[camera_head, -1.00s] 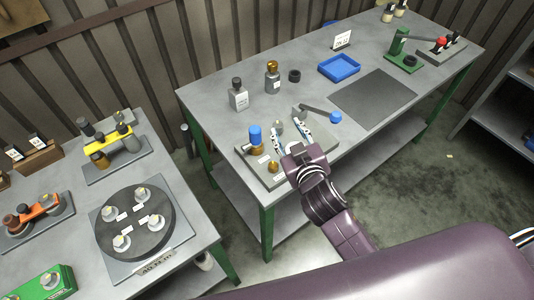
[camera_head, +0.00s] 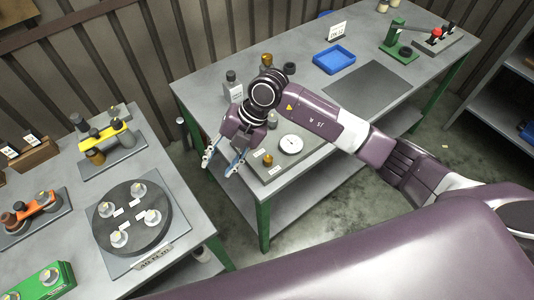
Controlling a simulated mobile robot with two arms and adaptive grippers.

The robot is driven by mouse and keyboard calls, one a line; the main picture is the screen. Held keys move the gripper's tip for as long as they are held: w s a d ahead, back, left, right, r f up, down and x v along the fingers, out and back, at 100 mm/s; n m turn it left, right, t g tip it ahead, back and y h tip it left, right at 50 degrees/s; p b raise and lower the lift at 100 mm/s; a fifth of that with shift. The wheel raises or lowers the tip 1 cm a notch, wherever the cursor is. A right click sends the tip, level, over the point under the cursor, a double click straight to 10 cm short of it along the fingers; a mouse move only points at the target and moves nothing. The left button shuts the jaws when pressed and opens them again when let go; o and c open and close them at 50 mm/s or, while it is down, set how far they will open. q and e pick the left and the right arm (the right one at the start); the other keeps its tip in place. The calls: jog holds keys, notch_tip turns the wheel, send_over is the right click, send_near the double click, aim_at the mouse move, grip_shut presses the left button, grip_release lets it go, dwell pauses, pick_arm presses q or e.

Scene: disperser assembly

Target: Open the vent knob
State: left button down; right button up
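The grey fixture plate (camera_head: 304,155) lies on the near left end of the rear workbench. A small brass knob (camera_head: 267,159) stands on it near the front edge, beside a round white dial (camera_head: 291,144). I cannot tell for certain which part is the vent knob. My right gripper (camera_head: 222,164) points down and left, with its two fingers spread apart and nothing between them. It hangs to the left of the brass knob, past the bench's front left edge, not touching the knob. My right arm hides the back of the plate. My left gripper is not in view.
A grey bottle (camera_head: 233,86) stands close behind my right gripper. A blue tray (camera_head: 334,61), a dark mat (camera_head: 367,87) and a green press (camera_head: 393,41) lie farther right. The left table holds a round dark turntable (camera_head: 133,218). A floor gap separates the tables.

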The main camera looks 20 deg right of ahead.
aim_at(269, 158)
jog(key=w+d+h, duration=0.1)
jog(key=d+h, duration=0.1)
jog(key=d, duration=0.2)
jog(key=w+d+m+h, duration=0.1)
jog(key=d+h, duration=0.1)
jog(key=d, duration=0.3)
jog(key=w+d+f+h, duration=0.1)
jog(key=d+h, duration=0.1)
jog(key=d, duration=0.3)
jog(key=shift+w+d+m, duration=0.15)
jog(key=shift+w+m, duration=0.2)
jog(key=shift+m, duration=0.05)
jog(key=shift+d+f, duration=0.15)
notch_tip(269, 158, down, 6)
jog(key=p, duration=0.2)
jog(key=shift+p, duration=0.3)
jog(key=shift+f, duration=0.65)
jog(key=shift+c, duration=0.2)
grip_shut()
